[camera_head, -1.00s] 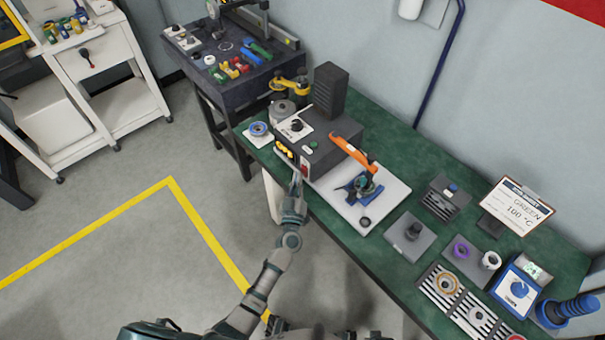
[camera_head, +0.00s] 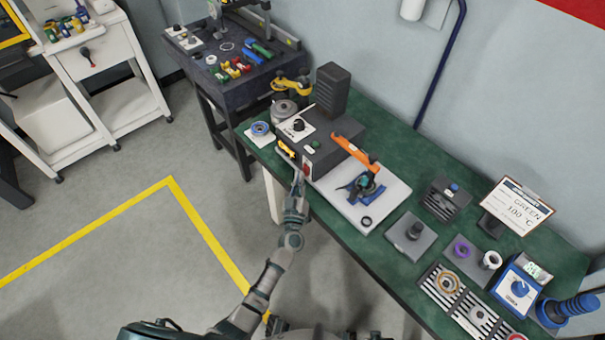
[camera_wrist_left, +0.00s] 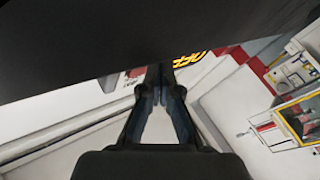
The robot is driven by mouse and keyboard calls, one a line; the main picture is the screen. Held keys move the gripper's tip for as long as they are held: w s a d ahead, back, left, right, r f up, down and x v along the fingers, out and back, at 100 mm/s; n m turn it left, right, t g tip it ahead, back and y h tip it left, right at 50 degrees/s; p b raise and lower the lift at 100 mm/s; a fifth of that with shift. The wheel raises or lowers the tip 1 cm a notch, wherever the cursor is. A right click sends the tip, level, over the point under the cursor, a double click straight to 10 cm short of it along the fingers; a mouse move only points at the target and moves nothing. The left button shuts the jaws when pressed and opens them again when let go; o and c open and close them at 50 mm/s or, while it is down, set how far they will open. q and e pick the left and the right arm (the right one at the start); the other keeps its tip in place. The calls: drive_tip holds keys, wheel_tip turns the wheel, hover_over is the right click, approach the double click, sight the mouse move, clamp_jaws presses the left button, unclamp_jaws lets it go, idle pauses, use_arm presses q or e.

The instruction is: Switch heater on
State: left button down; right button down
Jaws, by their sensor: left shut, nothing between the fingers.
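The heater looks to be the dark grey box (camera_head: 325,150) with a white top panel and black knob (camera_head: 298,125), at the front edge of the green bench. A small red switch (camera_head: 306,169) is on its front face, near the right corner. My left gripper (camera_head: 298,177) is shut and empty, with its tips close to that face, just left of and below the red switch. In the left wrist view the closed fingers (camera_wrist_left: 155,90) point at a pale panel with yellow lettering (camera_wrist_left: 187,63) and a red patch (camera_wrist_left: 136,72). I cannot tell contact. My right gripper is not in view.
A blue ring on a white pad (camera_head: 260,136) is left. A tall dark block (camera_head: 331,88) stands behind. Floor in front is clear.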

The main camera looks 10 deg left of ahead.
use_arm(q)
drive_tip(key=shift+w+d+r, duration=0.1)
drive_tip(key=shift+d+r, duration=0.05)
drive_tip(key=shift+r, duration=0.2)
drive_tip(key=shift+p, duration=0.4)
drive_tip(key=shift+f, duration=0.15)
drive_tip(key=shift+s, duration=0.25)
drive_tip(key=s+a+p, duration=0.2)
drive_tip(key=s+a, duration=0.1)
drive_tip(key=s, duration=0.1)
drive_tip(key=shift+a, duration=0.35)
